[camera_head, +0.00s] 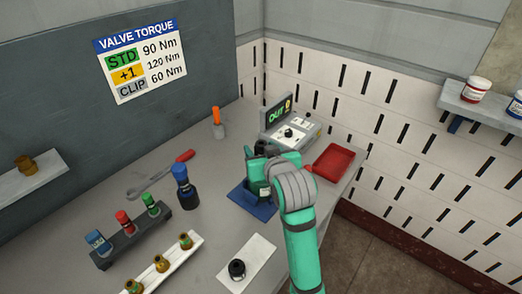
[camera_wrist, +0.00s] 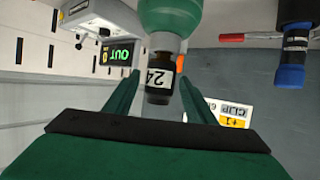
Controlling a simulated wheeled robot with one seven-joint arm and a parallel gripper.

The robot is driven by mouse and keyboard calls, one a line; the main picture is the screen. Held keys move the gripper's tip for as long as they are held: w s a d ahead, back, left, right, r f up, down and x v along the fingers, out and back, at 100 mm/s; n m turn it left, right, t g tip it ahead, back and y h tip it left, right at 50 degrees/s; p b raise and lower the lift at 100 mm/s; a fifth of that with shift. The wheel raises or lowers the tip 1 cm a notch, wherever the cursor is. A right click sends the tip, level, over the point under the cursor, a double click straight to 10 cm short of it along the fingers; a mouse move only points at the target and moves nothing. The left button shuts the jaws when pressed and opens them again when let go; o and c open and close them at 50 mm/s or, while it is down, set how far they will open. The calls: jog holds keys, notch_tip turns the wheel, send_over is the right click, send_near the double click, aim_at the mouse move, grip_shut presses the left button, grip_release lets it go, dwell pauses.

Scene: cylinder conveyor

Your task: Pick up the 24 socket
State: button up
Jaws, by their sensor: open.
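The 24 socket (camera_wrist: 157,80) is a dark cylinder with a white label reading 24, seen between my fingers in the wrist view. My gripper (camera_wrist: 160,90) is open, with a finger on either side of the socket and visible gaps between. In the head view my gripper (camera_head: 258,166) is over the blue stand (camera_head: 252,208) on the bench. A rounded green shape (camera_wrist: 170,15) is beyond the socket in the wrist view.
A blue-topped tool (camera_head: 184,187) stands left of the stand. A rack (camera_head: 135,238) holds blue, red and green pieces. A display unit (camera_head: 291,130) reading OUT and a red tray (camera_head: 333,162) are close behind and right. A white plate (camera_head: 247,262) with a black ring is in front.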

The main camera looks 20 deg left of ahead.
jog(key=shift+w+a+f, duration=0.1)
jog(key=shift+w+f, duration=0.05)
jog(key=shift+w, duration=0.1)
jog(key=c, duration=1.2)
jog(key=shift+r, duration=0.2)
